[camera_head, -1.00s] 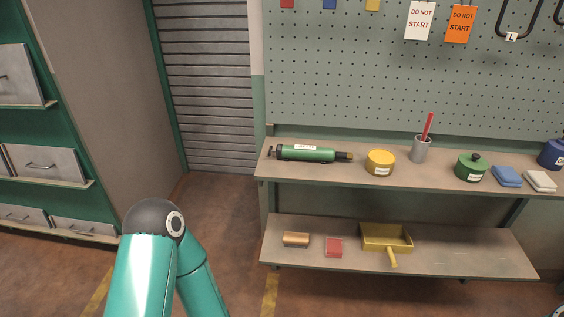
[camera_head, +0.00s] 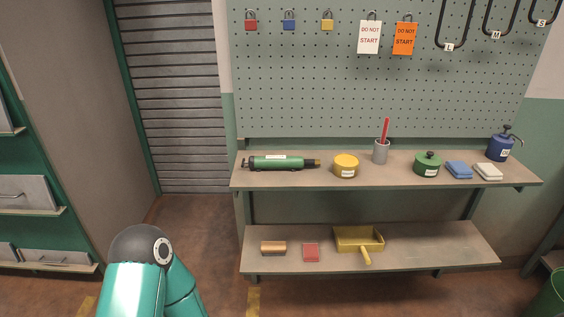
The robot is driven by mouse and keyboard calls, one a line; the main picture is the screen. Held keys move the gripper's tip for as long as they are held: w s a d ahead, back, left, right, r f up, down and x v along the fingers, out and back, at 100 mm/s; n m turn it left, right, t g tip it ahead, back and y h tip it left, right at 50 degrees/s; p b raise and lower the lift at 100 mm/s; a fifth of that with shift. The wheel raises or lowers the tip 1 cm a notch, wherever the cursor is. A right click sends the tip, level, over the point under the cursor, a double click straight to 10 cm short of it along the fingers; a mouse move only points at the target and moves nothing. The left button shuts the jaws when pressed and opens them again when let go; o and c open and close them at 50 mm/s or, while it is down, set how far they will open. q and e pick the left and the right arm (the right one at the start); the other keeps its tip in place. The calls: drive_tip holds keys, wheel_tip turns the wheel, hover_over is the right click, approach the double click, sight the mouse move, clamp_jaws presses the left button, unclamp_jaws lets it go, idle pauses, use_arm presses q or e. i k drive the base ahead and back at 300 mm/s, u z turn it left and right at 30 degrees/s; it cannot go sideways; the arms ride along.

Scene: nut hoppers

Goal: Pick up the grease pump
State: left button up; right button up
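Two things on the upper shelf (camera_head: 215,186) could be the grease pump, and I cannot tell which. One is a long green cylinder (camera_head: 276,162) with a pale label and dark ends, lying on its side at the left end. The other is a blue can (camera_head: 499,148) with a dark pump-like top and a label, upright at the right end. My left arm shows at the lower left, well apart from the shelf. Neither of my grippers is in view.
Between them stand a yellow tin (camera_head: 346,166), a grey cup (camera_head: 381,152) with a red stick, a green pot (camera_head: 427,165), a blue cloth (camera_head: 459,170) and a white cloth (camera_head: 488,172). A yellow dustpan-like scoop (camera_head: 358,240) lies below. Floor in front is open.

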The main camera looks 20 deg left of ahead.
sight(294, 163)
drive_tip(key=i, duration=0.85)
drive_tip(key=u, duration=0.05)
